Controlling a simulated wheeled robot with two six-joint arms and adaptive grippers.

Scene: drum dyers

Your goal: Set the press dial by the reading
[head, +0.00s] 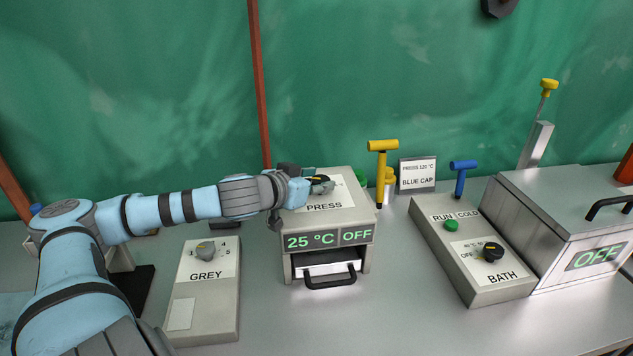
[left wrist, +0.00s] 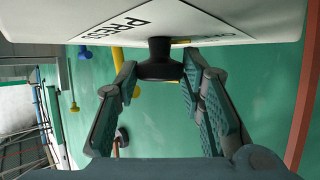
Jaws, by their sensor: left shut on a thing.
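The press (head: 345,205) is a pale box marked PRESS, with a green display reading 25 °C and OFF. Its black dial (head: 320,179) with a yellow mark sits on the top panel. My left gripper (head: 314,185) reaches it from the left and is shut on it. In the left wrist view the dial (left wrist: 160,68) stands between the two fingers of the gripper (left wrist: 160,62). The gripper and arm partly cover the dial and its scale in the head view. A card (head: 417,174) behind reads PRESS 120 °C, BLUE CAP. My right gripper is not in view.
A GREY dial box (head: 205,290) stands front left. A yellow T-handle (head: 382,170) and a blue one (head: 461,178) stand behind. The BATH control box (head: 480,272) and a lidded metal bath (head: 570,225) showing OFF are at right. The front middle bench is clear.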

